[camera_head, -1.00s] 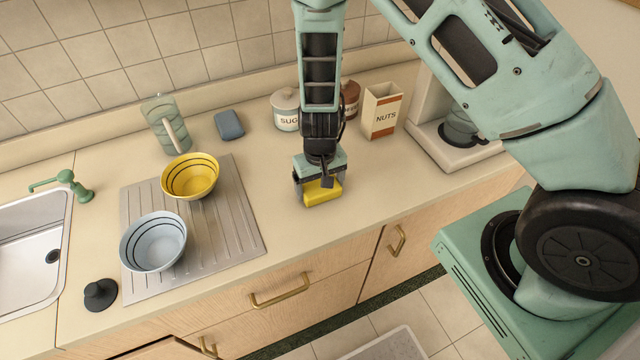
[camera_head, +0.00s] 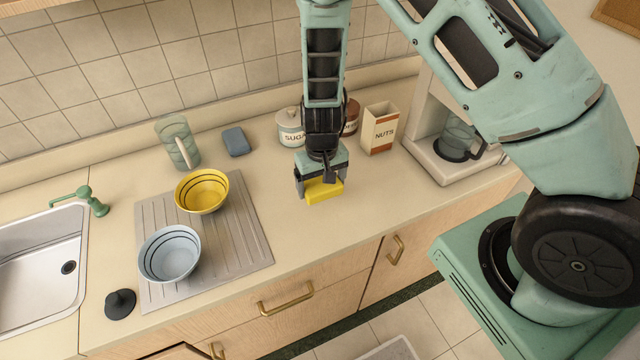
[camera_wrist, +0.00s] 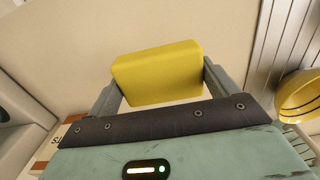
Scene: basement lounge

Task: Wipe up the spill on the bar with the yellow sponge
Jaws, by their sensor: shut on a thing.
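The yellow sponge (camera_head: 324,190) is held between the fingers of my gripper (camera_head: 321,186), over the bar (camera_head: 290,228) to the right of the drainboard. In the wrist view the sponge (camera_wrist: 158,73) sits between both fingertips of my gripper (camera_wrist: 160,88), with the pale counter beyond it. I cannot tell whether the sponge touches the counter. No spill shows on the visible counter; the area under the sponge and gripper is hidden.
A yellow bowl (camera_head: 202,191) and a grey-blue bowl (camera_head: 169,254) stand on the ribbed drainboard (camera_head: 240,238). A blue sponge-like block (camera_head: 237,142), pitcher (camera_head: 177,143), sugar canister (camera_head: 290,128), nuts box (camera_head: 380,129) and coffee maker (camera_head: 432,160) stand behind. A black stopper (camera_head: 120,304) lies near the sink (camera_head: 40,262).

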